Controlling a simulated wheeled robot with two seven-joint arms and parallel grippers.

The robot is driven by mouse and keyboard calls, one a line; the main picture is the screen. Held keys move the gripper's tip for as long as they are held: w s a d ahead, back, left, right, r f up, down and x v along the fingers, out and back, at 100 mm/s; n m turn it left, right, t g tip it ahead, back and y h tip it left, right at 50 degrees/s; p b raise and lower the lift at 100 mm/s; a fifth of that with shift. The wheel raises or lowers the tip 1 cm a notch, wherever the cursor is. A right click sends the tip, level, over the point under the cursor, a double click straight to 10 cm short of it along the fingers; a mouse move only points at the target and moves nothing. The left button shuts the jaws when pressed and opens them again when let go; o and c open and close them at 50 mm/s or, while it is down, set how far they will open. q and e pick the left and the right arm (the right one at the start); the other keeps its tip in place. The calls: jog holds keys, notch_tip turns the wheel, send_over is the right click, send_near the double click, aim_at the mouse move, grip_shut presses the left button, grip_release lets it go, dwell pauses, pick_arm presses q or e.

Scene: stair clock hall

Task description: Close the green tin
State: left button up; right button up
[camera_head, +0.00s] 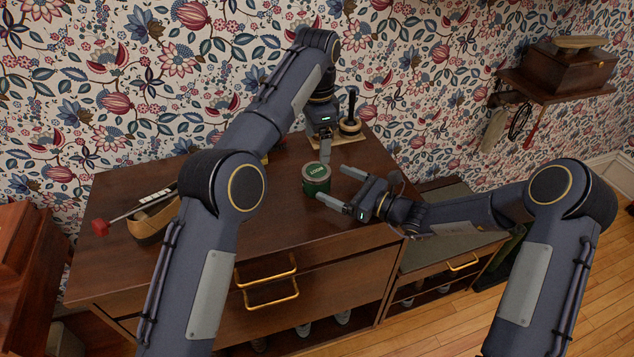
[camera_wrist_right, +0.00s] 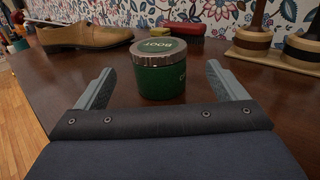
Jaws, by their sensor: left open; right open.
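The green tin (camera_head: 316,183) stands upright on the wooden cabinet top. In the right wrist view the tin (camera_wrist_right: 162,81) carries a silver-rimmed lid (camera_wrist_right: 155,49) with a green, lettered top. The lid looks slightly off to the left of the body; whether it is fully seated I cannot tell. My right gripper (camera_head: 331,181) is open, low over the cabinet top, its fingers pointing at the tin, with a gap on each side. My left gripper (camera_head: 325,157) is open and points down just behind the tin in the head view; its fingers partly overlap each other.
A brown shoe (camera_wrist_right: 84,35) and a red-handled tool (camera_head: 130,212) lie at the left of the cabinet top (camera_head: 280,225). Behind my left gripper stands a wooden stand with a dark ringed post (camera_head: 350,125). A wall shelf (camera_head: 555,88) with a box is at upper right.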

aim_at(318, 174)
pick_arm(q)
jog(key=shift+a, duration=0.1)
pick_arm(e)
jog(key=x, duration=0.6)
jog(key=shift+a, duration=0.2)
jog(key=c, duration=1.4)
pick_arm(q)
jog(key=shift+c, duration=1.1)
pick_arm(e)
jog(key=c, duration=0.4)
pick_arm(q)
jog(key=shift+n, duration=0.5)
pick_arm(e)
grip_shut()
pick_arm(q)
jog(key=n, duration=1.2)
jog(key=shift+n, duration=0.3)
jog(key=shift+f, duration=0.1)
